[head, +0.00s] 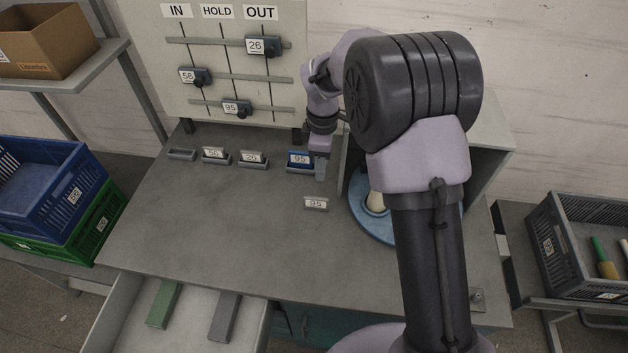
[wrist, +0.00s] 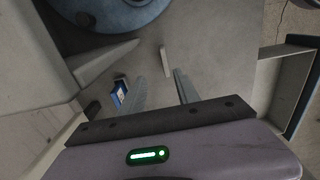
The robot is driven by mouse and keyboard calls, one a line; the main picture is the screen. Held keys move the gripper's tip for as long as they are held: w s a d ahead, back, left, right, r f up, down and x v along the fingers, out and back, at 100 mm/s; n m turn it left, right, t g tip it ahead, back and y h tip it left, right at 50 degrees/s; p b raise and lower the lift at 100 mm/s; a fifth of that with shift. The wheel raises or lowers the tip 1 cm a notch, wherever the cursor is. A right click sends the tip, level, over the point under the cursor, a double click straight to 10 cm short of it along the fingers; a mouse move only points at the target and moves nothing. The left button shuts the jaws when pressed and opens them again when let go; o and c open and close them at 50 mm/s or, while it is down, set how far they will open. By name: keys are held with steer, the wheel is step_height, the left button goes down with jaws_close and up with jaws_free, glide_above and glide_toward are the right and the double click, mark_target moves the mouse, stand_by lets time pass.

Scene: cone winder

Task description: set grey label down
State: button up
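A grey label (head: 316,203) marked 95 stands on the bench top, in front of the blue label holder. In the wrist view the grey label (wrist: 166,62) is a thin pale strip just beyond my fingertips, apparently clear of both. My gripper (head: 321,174) is beside the blue holder, behind the grey label. In the wrist view my gripper (wrist: 159,78) has its two fingers apart with nothing visible between them. The blue holder (head: 299,160), marked 95, also shows left of the fingers in the wrist view (wrist: 119,93).
Grey holders marked 56 (head: 214,156) and 26 (head: 253,159), and an empty-looking one (head: 181,154), line the bench back. A blue round plate (head: 359,224) stands right, partly behind my arm. The open drawer (head: 192,323) holds green and grey bars. The front bench is clear.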

mark_target(316, 198)
steer(key=f+b, duration=0.1)
steer(key=f, duration=0.4)
steer(key=f+b, duration=0.2)
steer(key=f, duration=0.3)
steer(key=shift+s+f, duration=0.2)
steer(key=shift+f, duration=0.15)
steer(key=f+b, duration=0.1)
steer(key=f, duration=0.1)
steer(key=a+f+b, duration=0.1)
steer(key=f, duration=0.2)
steer(key=shift+s+a+f, duration=0.15)
steer(key=shift+s+f, duration=0.05)
steer(key=shift+f, duration=0.05)
steer(key=shift+r, duration=0.15)
steer(key=shift+c, duration=0.5)
jaws_close()
